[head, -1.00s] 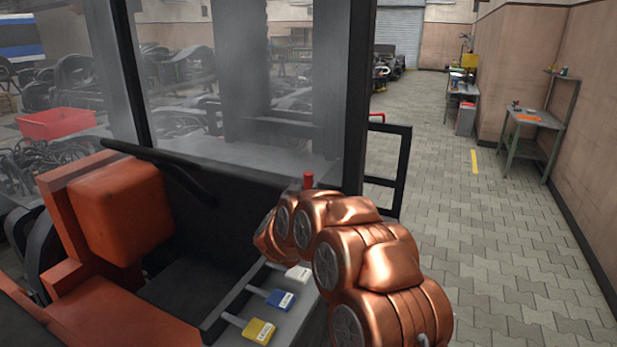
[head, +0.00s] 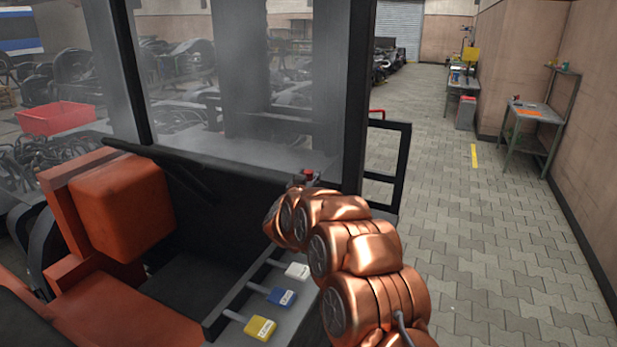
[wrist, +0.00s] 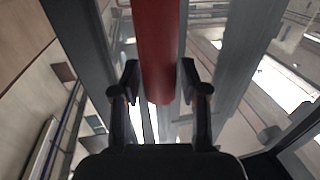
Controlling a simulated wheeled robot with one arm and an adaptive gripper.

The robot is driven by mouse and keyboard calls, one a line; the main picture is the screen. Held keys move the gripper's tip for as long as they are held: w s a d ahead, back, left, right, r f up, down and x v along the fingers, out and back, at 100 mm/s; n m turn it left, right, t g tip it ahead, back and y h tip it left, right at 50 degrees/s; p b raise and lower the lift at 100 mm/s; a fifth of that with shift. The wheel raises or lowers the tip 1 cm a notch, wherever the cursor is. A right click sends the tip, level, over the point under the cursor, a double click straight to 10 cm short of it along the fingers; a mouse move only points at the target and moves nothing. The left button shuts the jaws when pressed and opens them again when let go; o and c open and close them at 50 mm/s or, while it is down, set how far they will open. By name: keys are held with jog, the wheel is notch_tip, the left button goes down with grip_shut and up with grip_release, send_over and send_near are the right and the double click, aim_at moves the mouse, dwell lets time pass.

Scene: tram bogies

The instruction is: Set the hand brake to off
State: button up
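My copper arm reaches over the console and hides the handle's lower part. Small dark parts beside the handle look like my gripper (head: 305,179). In the wrist view, the red handle (wrist: 157,50) comes down from the top edge between the two dark fingers of my gripper (wrist: 160,82). The fingers are open, with a narrow gap on each side of the handle. Any brake marking is not visible.
Levers with yellow (head: 261,328), blue (head: 281,296) and white (head: 297,271) tags line the console left of my arm. An orange seat (head: 122,208) is at the left. Window glass and a dark post (head: 356,90) stand close behind the handle. Paved floor is clear at right.

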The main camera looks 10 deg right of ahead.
grip_shut()
